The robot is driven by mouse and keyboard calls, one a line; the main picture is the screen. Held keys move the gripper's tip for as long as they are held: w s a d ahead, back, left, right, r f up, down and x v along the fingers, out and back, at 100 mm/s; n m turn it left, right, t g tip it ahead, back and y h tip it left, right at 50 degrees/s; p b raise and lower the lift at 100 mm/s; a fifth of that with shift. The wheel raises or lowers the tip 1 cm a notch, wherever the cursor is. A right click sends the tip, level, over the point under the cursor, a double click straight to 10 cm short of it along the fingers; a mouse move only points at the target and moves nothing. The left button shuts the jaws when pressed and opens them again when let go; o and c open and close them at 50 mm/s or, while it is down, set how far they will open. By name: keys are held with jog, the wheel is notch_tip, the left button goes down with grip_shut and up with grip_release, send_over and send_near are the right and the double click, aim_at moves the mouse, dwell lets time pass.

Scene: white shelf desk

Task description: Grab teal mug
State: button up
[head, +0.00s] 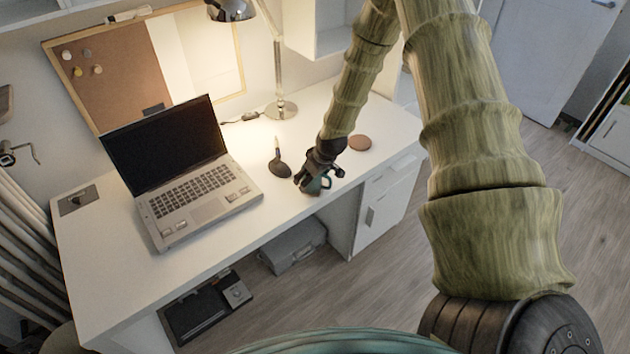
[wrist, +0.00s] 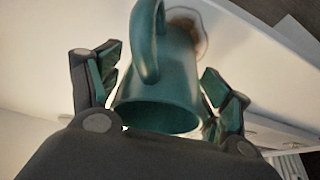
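The teal mug (wrist: 172,85) is between the two fingers of my gripper (wrist: 162,88) in the wrist view. Its handle (wrist: 146,40) points up in that picture, and its open rim faces my palm. A narrow gap shows between the mug and the left finger, and the right finger is close to the mug's side. In the head view my gripper (head: 318,178) is low over the desk's front right part. It hides most of the mug (head: 318,185) there.
The white desk (head: 225,245) carries an open laptop (head: 190,185) at left. A dark round-ended item (head: 280,168) lies left of my gripper, and a brown round disc (head: 360,143) lies to its right. A lamp base (head: 281,109) stands behind. The desk's front edge is close.

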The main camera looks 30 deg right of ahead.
jog(key=c, duration=1)
jog(key=shift+c, duration=0.2)
